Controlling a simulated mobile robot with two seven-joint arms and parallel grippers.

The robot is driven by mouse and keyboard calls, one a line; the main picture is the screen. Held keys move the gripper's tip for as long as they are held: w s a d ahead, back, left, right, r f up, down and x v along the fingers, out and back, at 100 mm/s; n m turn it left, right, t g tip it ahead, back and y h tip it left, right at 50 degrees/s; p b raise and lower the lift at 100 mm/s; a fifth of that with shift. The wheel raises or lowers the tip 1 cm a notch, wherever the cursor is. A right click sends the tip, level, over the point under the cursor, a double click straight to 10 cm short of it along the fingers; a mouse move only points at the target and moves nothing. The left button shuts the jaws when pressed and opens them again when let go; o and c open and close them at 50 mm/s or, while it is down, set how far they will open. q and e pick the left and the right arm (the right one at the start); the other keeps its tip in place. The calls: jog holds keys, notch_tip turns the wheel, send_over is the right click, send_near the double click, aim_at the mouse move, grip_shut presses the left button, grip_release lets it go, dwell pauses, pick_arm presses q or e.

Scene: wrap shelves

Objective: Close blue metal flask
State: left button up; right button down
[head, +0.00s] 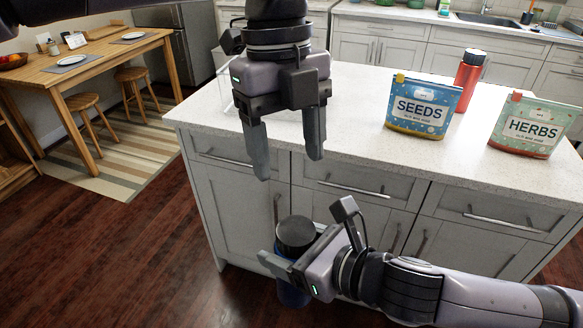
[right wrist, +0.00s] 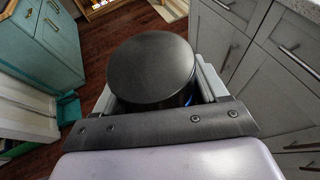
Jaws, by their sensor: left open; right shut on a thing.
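The blue flask (head: 289,293) is upright in my right gripper (head: 284,268), in front of the island's cabinet doors. A dark grey round lid (head: 295,232) sits on its top. In the right wrist view the lid (right wrist: 151,68) shows from above between the fingers, and a sliver of blue shows below its right edge. Whether the lid is screwed tight I cannot tell. My left gripper (head: 290,168) is open and empty, pointing down, above and apart from the lid, before the island's front edge.
The white island counter (head: 350,130) holds a blue SEEDS bag (head: 421,107), a green HERBS bag (head: 532,126) and a red flask with a black cap (head: 468,82). A clear container stands behind my left gripper. Cabinet doors and handles lie close behind the flask; wooden floor is free at left.

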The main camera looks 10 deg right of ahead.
aim_at(296, 230)
pick_arm(q)
jog(key=shift+f, duration=0.1)
jog(key=f, duration=0.4)
jog(key=s+f, duration=0.1)
jog(key=f, duration=0.6)
jog(key=shift+s+d+f, duration=0.3)
jog(key=shift+s+f, duration=0.05)
jog(key=shift+f, duration=0.05)
jog(key=c, duration=0.8)
jog(key=o, duration=1.2)
jog(key=shift+c, duration=0.2)
jog(key=shift+r, duration=0.15)
